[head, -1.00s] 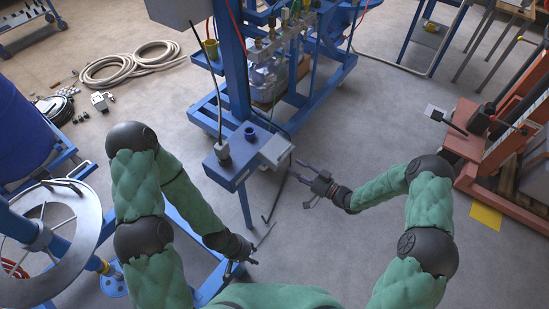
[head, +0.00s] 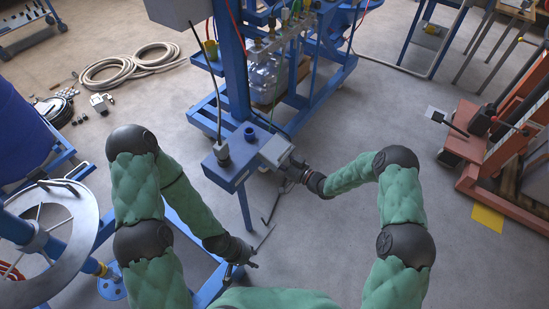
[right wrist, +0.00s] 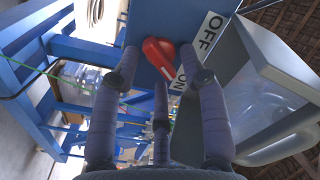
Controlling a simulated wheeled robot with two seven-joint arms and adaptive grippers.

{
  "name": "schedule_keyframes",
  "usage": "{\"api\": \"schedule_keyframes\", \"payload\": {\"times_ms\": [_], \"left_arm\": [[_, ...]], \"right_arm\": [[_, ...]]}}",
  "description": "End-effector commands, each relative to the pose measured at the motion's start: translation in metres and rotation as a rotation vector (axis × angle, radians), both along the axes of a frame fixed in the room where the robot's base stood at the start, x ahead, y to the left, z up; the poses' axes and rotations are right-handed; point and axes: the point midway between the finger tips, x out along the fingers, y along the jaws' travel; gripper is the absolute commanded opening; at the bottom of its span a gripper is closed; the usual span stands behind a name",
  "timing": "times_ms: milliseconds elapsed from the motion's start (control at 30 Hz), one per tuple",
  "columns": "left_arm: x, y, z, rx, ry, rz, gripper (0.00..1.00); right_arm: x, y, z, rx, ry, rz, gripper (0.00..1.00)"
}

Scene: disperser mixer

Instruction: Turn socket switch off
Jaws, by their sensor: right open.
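The red socket switch (right wrist: 157,52) is on a blue panel at the top of the right wrist view. Its white-marked end points down and right, on the side of the ON label (right wrist: 181,80). The OFF label (right wrist: 210,32) is at its upper right. My right gripper (right wrist: 161,70) is open, its fingers spread around the switch's position in the picture; contact cannot be told. In the head view my right gripper (head: 288,168) is beside the grey socket box (head: 275,150), and the switch is hidden. My left gripper (head: 242,266) looks open and empty, low over the floor.
The blue bracket (head: 228,172) carries the grey box and stands on the blue frame (head: 236,85). A lidded grey housing (right wrist: 270,85) lies close to the right fingers. A red machine (head: 490,150) stands at the right. The floor between is clear.

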Motion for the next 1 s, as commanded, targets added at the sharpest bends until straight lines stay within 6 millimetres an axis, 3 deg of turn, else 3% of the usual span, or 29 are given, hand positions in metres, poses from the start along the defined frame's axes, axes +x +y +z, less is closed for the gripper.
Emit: {"api": "schedule_keyframes", "payload": {"times_ms": [100, 233, 267, 667, 1000], "left_arm": [[0.0, 0.0, 0.0, 0.0, 0.0, 0.0, 0.4], [0.0, 0.0, 0.0, 0.0, 0.0, 0.0, 0.4], [0.0, 0.0, 0.0, 0.0, 0.0, 0.0, 0.4], [0.0, 0.0, -0.005, 0.0, 0.0, 0.0, 0.4], [0.0, 0.0, -0.027, 0.0, 0.0, 0.0, 0.4]], "right_arm": [[0.0, 0.0, 0.0, 0.0, 0.0, 0.0, 0.41], [0.0, 0.0, 0.0, -0.001, -0.001, 0.0, 0.04], [0.0, 0.0, 0.0, -0.001, -0.001, 0.0, 0.0], [0.0, -0.001, 0.0, -0.022, -0.035, -0.001, 0.0], [0.0, 0.0, 0.0, -0.145, -0.22, -0.001, 0.0]]}}
